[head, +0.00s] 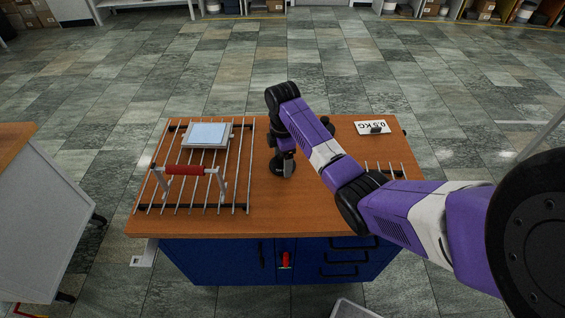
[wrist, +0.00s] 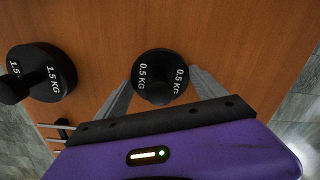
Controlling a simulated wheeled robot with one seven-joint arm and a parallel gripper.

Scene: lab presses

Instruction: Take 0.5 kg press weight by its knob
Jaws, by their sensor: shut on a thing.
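The 0.5 kg press weight (wrist: 148,62) is a round black disc with white "0.5 KG" lettering and a black knob (wrist: 158,92), seen from above in the wrist view. My gripper (wrist: 160,88) has one grey finger on each side and is shut on the knob; the exact contact is hard to see. In the head view my gripper (head: 285,146) points down over the black weight (head: 284,168) near the middle of the wooden table. The weight looks upright, at or close to the tabletop; I cannot tell if it touches.
A black 1.5 kg weight (wrist: 52,68) stands to the left in the wrist view. On the table (head: 262,222), a wire rack (head: 149,196) at left holds a light-blue-topped block (head: 207,133) and a red-handled frame (head: 187,170).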

